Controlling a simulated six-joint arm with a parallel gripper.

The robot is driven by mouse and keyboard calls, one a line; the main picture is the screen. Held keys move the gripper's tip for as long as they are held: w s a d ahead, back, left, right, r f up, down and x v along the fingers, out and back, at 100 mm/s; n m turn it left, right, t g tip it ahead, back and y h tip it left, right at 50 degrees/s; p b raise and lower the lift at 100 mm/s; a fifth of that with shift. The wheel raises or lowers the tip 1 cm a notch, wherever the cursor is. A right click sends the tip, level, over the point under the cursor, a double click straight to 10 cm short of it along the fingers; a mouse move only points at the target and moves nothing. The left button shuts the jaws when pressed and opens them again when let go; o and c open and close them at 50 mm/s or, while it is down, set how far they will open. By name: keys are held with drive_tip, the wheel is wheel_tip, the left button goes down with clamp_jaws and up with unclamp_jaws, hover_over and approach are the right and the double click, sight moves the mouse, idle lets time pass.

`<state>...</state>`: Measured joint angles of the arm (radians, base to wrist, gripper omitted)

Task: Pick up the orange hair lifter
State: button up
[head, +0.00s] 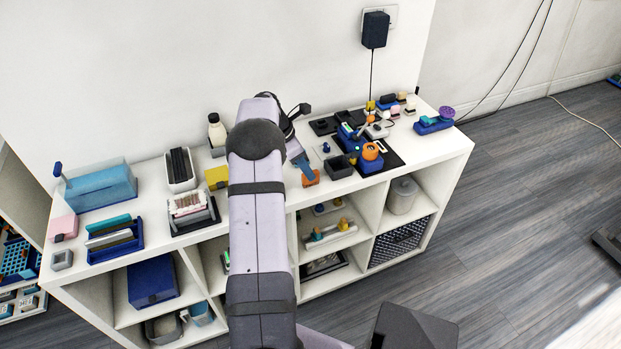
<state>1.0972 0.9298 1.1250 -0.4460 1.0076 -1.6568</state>
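My gripper (301,160) hangs over the middle of the white shelf top, partly behind my own arm. A blue-grey part there slants down to a small orange piece (310,178) near the front edge. I cannot tell whether this orange piece is a fingertip, a held thing or something standing on the shelf. A round orange thing (371,151) sits on a blue block to the right, apart from my gripper. Neither orange thing is clear enough to name as the hair lifter. Whether the fingers are open or shut is too small to tell.
The white shelf unit (455,147) carries a blue box (98,188), a white bottle (217,133), a yellow block (217,177) and a dark open box (338,167). My arm hides part of the shelf.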

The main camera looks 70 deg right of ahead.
drive_tip(key=shift+p+x, duration=0.8)
drive_tip(key=shift+x, duration=1.8)
clamp_jaws()
